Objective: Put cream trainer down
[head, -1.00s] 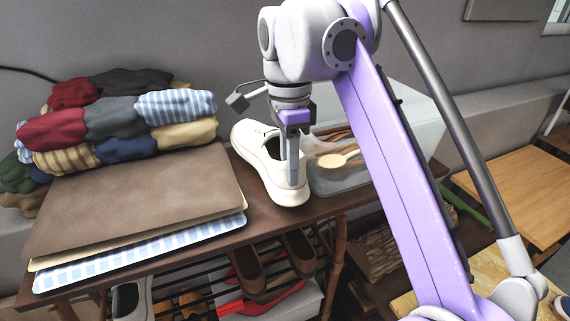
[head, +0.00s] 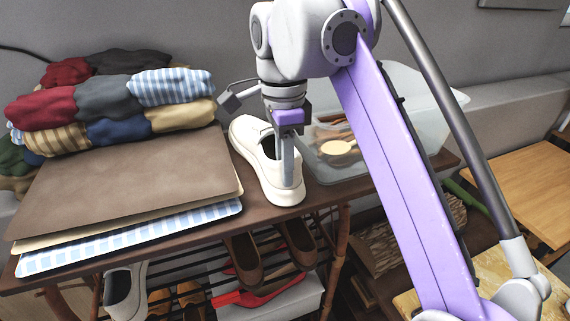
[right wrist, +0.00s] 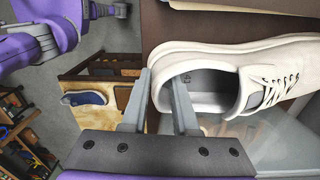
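The cream trainer (head: 262,158) is low over the dark wooden shelf top, between the folded mats and a clear box. Its toe points to the wall and its heel to the front edge. My right gripper (head: 286,185) is at the heel. In the right wrist view the trainer (right wrist: 225,60) has one finger inside its opening and one outside, with the heel wall between the fingertips (right wrist: 161,82). I cannot tell whether the sole touches the shelf. Purple and grey parts of mine show at the upper left there; no left fingers can be made out clearly.
The clear box (head: 330,172) holding a brush stands close to the trainer's right. A brown mat (head: 130,175) and piled folded clothes (head: 110,105) fill the left side. Brown shoes (head: 243,258) sit on the rack below. The shelf's front edge is close to the heel.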

